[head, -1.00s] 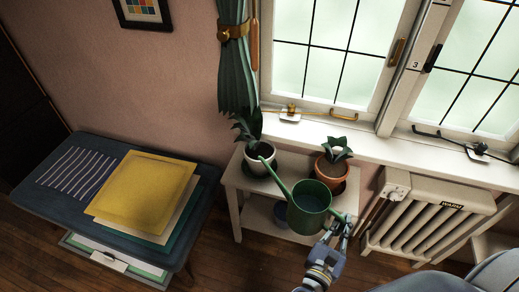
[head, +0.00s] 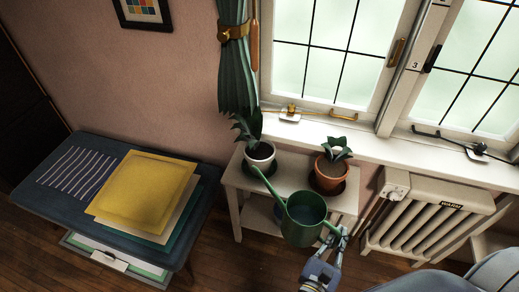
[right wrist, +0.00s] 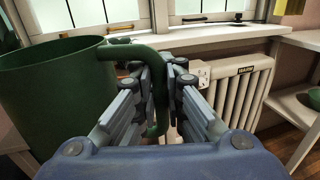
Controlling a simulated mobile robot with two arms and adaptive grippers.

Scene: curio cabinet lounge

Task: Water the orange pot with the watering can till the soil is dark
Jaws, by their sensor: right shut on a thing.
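The orange pot (head: 332,172) with a leafy plant stands on a dark saucer at the right of the small white table. Its soil shows light brown behind the leaves. The green watering can (head: 304,220) is in the air in front of the table, its spout pointing up and left toward the white pot (head: 262,155). My right gripper (head: 336,240) is shut on the can's handle. In the right wrist view the can (right wrist: 55,95) is at the left and its handle runs between the fingers (right wrist: 163,85). My left gripper is not in view.
The white table (head: 233,178) stands under the windowsill (head: 345,132). A radiator (head: 425,215) is to its right. A dark blue bench (head: 60,165) with a yellow folder (head: 145,190) is at left. Wooden floor lies open between bench and table.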

